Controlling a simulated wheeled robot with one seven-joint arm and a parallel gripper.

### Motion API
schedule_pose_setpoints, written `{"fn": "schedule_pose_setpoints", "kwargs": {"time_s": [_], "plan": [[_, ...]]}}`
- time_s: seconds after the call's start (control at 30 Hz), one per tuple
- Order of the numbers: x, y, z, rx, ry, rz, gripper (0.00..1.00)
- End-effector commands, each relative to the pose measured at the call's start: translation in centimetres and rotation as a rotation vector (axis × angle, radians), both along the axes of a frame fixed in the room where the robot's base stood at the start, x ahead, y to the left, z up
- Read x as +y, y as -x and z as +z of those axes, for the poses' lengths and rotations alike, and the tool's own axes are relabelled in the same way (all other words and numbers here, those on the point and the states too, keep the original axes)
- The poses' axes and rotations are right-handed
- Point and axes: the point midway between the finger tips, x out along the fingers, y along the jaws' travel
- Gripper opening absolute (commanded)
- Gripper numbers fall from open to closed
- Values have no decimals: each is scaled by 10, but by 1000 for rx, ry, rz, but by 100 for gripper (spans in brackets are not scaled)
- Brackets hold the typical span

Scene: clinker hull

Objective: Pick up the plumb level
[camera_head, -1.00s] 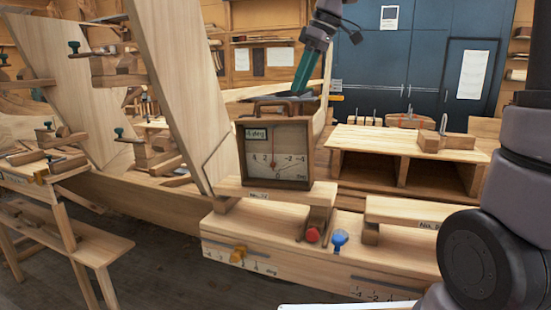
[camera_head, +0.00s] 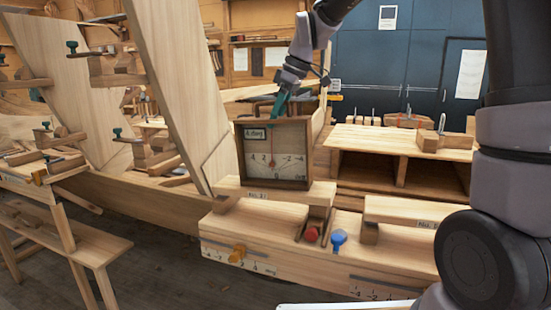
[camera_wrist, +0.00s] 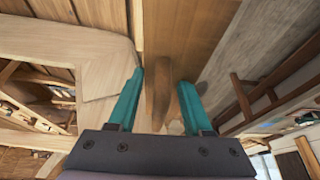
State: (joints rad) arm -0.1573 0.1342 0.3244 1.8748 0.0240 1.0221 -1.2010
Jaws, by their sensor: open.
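The plumb level (camera_head: 274,153) is a dark-framed wooden box with a pale numbered dial and a "4 deg" label. It stands upright on a wooden ledge (camera_head: 232,188) in the head view. In the wrist view, the two teal fingers are apart on either side of a brown wooden bar (camera_wrist: 162,88), which looks like the level's handle. The gripper is open; whether either finger touches the bar cannot be told.
A red knob (camera_head: 311,234) and a blue knob (camera_head: 338,240) sit below and right of the level. A second ledge (camera_head: 400,210) lies to the right. A tall plank (camera_head: 172,90) leans close on the left. An open-fronted wooden cabinet (camera_head: 400,150) stands behind.

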Motion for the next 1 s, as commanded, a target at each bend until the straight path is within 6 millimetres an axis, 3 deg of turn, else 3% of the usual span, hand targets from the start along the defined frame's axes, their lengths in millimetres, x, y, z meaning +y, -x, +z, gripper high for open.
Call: {"fn": "schedule_pose_setpoints", "kwargs": {"time_s": [0.27, 0.4, 1.0], "plan": [[2, 0, -4, -1, -1, 0, 50], [2, 0, -4, -1, -1, 0, 0], [2, -1, -3, -1, -1, 0, 0]]}}
